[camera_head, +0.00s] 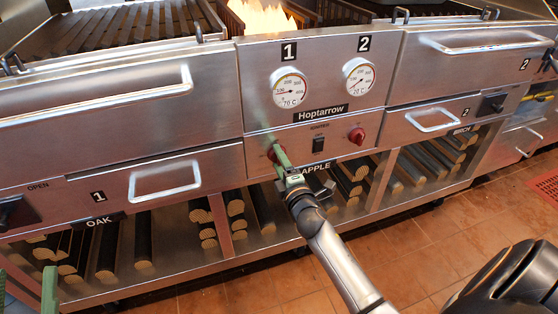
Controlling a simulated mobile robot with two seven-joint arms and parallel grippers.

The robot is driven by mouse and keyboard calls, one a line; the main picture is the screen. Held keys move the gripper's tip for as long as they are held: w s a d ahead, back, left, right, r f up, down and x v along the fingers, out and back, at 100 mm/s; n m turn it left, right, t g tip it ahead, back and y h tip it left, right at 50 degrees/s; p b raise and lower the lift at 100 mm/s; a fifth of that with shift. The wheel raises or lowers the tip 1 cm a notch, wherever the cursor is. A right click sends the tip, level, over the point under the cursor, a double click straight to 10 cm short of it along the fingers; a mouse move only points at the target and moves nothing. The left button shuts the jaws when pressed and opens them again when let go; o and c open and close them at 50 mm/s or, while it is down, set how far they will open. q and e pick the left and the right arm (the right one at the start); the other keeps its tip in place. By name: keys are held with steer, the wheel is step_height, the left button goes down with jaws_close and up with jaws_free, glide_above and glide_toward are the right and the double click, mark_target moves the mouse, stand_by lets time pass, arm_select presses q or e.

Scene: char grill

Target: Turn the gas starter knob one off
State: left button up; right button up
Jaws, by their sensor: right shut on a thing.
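The red gas starter knob one (271,154) is on the steel front panel below gauge 1, mostly hidden behind my gripper. My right gripper (280,156) reaches up from below with its green fingers at the knob and is shut on it. A second red knob (357,135) sits to the right, beyond the black igniter switch (318,144). Flames (262,17) burn in the grill above the panel. My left gripper (28,290) shows partly at the lower left corner, its two green fingers apart, with nothing between them.
Gauge 1 (289,88) and gauge 2 (359,78) are above the knobs. Drawer handles (164,181) and (436,120) stick out on both sides. Log compartments lie below, behind a steel rail. The tiled floor (400,262) in front is clear.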

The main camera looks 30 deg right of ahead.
steer(key=o, duration=1.4)
steer(key=shift+c, duration=0.2)
